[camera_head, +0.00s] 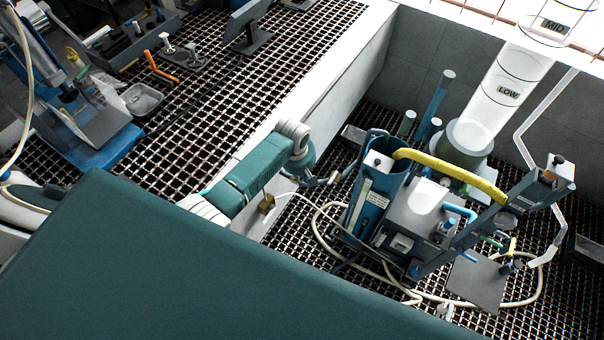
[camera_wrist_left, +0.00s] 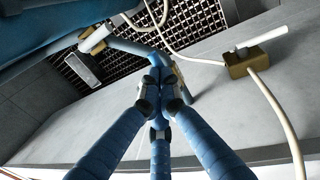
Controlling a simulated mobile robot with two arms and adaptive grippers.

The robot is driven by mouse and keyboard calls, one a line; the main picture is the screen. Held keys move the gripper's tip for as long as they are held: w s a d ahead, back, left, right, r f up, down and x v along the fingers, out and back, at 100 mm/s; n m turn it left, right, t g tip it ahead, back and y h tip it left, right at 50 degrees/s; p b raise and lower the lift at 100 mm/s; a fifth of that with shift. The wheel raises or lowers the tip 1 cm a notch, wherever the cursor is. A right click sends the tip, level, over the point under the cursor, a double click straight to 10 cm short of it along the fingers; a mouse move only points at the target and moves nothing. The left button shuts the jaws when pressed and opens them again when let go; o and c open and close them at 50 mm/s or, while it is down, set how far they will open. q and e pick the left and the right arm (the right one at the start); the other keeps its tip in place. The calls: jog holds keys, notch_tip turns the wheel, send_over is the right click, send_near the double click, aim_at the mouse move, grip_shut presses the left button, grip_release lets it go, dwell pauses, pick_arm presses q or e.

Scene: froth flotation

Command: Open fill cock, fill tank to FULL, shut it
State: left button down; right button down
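The clear tank (camera_head: 512,80) is a tall cylinder at the upper right, with LOW and MID labels on it; its top is cut off and no FULL label shows. A brass-coloured block with a white lever (camera_head: 266,203), which looks like a cock, sits by the pale ledge left of the machine; a similar block shows at upper right in the left wrist view (camera_wrist_left: 253,62). My left gripper (camera_head: 335,178) is between that block and the blue machine. Its fingertips (camera_wrist_left: 155,80) meet, apart from the block. A blue bar passes behind them; I see nothing clearly held. My right gripper is out of view.
The blue machine (camera_head: 372,205) with a yellow hose (camera_head: 450,170) stands right of my left gripper. Cream hose (camera_head: 400,285) loops around its foot on the grating. A white-topped ledge (camera_head: 335,75) lies behind my arm. A bench with tools is at upper left.

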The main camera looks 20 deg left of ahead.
pick_arm(q)
jog(key=shift+s+d+f, duration=0.25)
jog(key=shift+s+f, duration=0.15)
jog(key=c, duration=1.6)
grip_release()
jog(key=shift+c, duration=0.2)
jog(key=shift+w+a, duration=0.1)
jog(key=shift+w, duration=0.3)
jog(key=shift+r, duration=0.1)
jog(key=shift+a+r, duration=0.1)
jog(key=shift+r, duration=0.3)
jog(key=v, duration=1.1)
jog(key=shift+r, duration=0.1)
